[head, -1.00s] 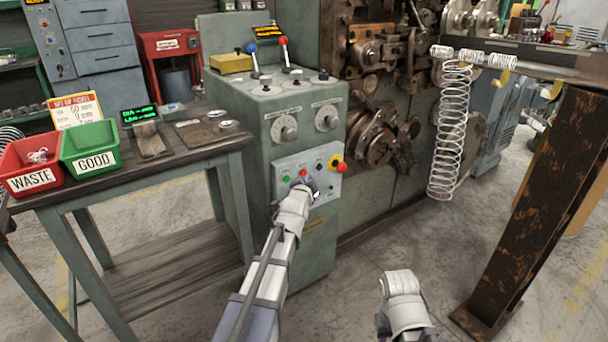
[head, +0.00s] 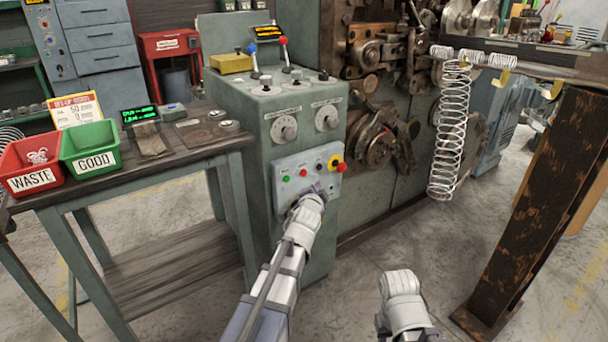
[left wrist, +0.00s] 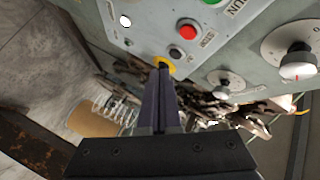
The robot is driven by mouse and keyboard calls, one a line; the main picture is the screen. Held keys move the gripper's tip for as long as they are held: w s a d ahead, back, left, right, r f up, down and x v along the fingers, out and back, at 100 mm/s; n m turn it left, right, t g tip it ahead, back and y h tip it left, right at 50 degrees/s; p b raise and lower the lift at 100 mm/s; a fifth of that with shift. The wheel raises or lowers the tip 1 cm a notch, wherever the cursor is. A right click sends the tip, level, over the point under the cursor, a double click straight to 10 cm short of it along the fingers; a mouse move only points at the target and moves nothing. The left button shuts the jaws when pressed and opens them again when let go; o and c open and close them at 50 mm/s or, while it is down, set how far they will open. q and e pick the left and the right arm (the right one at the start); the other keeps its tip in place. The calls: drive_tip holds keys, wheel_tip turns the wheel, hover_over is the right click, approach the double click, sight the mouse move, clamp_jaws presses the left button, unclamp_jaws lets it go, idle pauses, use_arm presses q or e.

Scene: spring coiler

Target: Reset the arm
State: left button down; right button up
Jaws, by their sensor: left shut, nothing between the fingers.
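My left gripper (head: 319,190) is in front of the lower part of the button panel (head: 290,178) on the grey-green control cabinet. In the left wrist view its dark fingers (left wrist: 162,66) are shut and empty, with the tips over a yellow ring (left wrist: 168,63) on the panel; I cannot tell whether they touch it. The panel carries a green button (head: 286,179), a red button (head: 304,173) and a red mushroom knob (head: 341,167) on a yellow base. The red button also shows in the left wrist view (left wrist: 187,30).
A workbench (head: 190,152) at left holds a red WASTE bin (head: 31,180) and a green GOOD bin (head: 95,160). The coiler (head: 375,140) stands right of the cabinet. A long spring (head: 448,130) hangs near a rusty post (head: 535,190). Floor between is clear.

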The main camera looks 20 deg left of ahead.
idle(0.4)
use_arm(q)
drive_tip(key=s+d+f+n+g+h, duration=0.1)
drive_tip(key=s+d+f+n+g, duration=0.3)
drive_tip(key=s+d+f+g, duration=0.55)
drive_tip(key=s+d+f+n+g, duration=0.1)
drive_tip(key=s+d+f+g, duration=0.1)
drive_tip(key=s, duration=0.6)
drive_tip(key=s+d+f+g, duration=0.2)
drive_tip(key=s, duration=0.7)
drive_tip(key=s+d+f+n+g, duration=0.1)
drive_tip(key=s+d+f+g, duration=0.1)
drive_tip(key=s, duration=0.6)
wheel_tip(320, 180, up, 29)
drive_tip(key=p, duration=3)
drive_tip(key=shift+w+d, duration=0.2)
drive_tip(key=shift+w, duration=0.05)
